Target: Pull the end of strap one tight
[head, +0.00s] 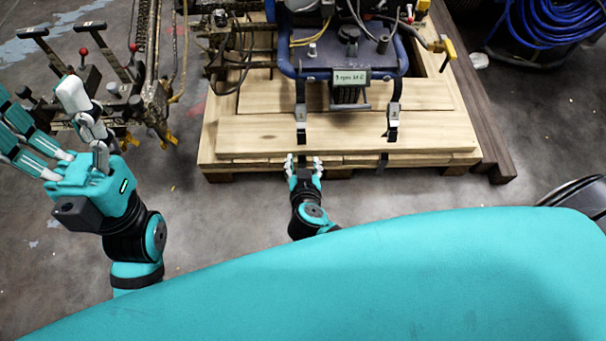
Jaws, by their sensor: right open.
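Two black straps run down from the blue frame of the machine onto the wooden pallet (240,133). The left strap has a buckle (301,112) with a pale label, and the right strap has a similar buckle (393,110). The labels are too small to read surely, so I cannot tell which is strap one. My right gripper (304,166) is open at the pallet's front edge, below the left strap, its fingers on either side of that strap's dark lower end. Contact cannot be told. My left gripper (62,135) is at the left, its fingers spread and empty, away from the straps.
The blue-framed machine (340,74) carries a sign and stands on the pallet. Another machine with levers (105,65) is behind my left gripper. A dark beam (480,120) lies along the pallet's right side. A coiled blue hose (555,25) is at upper right.

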